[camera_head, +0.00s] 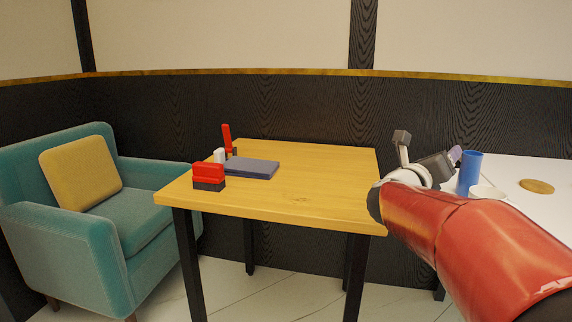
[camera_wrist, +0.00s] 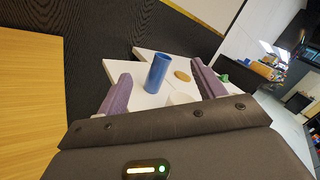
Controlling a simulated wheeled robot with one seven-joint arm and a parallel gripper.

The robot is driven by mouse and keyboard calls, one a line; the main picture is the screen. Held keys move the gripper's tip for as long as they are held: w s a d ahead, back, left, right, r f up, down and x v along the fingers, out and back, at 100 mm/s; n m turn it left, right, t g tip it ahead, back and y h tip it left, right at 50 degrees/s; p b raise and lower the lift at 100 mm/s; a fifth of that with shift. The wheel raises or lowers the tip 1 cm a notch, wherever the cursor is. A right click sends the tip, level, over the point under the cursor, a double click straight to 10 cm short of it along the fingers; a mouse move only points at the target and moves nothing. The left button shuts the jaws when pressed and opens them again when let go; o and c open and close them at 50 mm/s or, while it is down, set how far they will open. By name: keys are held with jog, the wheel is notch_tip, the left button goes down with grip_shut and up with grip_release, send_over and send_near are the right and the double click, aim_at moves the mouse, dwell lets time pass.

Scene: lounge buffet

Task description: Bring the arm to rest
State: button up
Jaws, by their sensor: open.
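My gripper (camera_head: 452,157) is raised at the right in the head view, beyond my red arm, which crosses the lower right. In the wrist view its two purple fingers (camera_wrist: 163,86) stand wide apart with nothing between them in their grip. A blue cylinder (camera_head: 469,173) stands upright on the white table (camera_head: 518,172), right of the gripper. In the wrist view the blue cylinder (camera_wrist: 158,73) appears between the fingers, farther off. My arm hides part of the white table.
A wooden table (camera_head: 310,187) holds a dark flat slab (camera_head: 251,169), a red and black block (camera_head: 208,176), a red upright piece (camera_head: 227,138) and a small white item (camera_head: 219,155). A teal armchair (camera_head: 75,235) with a yellow cushion (camera_head: 81,172) stands left. A round tan disc (camera_head: 537,186) lies on the white table.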

jog(key=s+a+f+n+y, duration=0.3)
jog(key=s+a+n+y, duration=0.35)
jog(key=n, duration=0.55)
jog(key=s+a+f+n+y, duration=0.35)
jog(key=a+n+y, duration=0.55)
jog(key=n, duration=0.4)
jog(key=s+f+n+g+h, duration=0.1)
jog(key=s+f+n+g, duration=0.3)
jog(key=s, duration=0.6)
jog(key=s+f+n+g+p, duration=0.1)
jog(key=s+f+n+g, duration=0.2)
jog(key=s+f+n, duration=0.6)
jog(key=shift+s+a+f+g+h, duration=0.3)
jog(key=shift+s+f+g+h, duration=0.1)
jog(key=shift+f, duration=0.3)
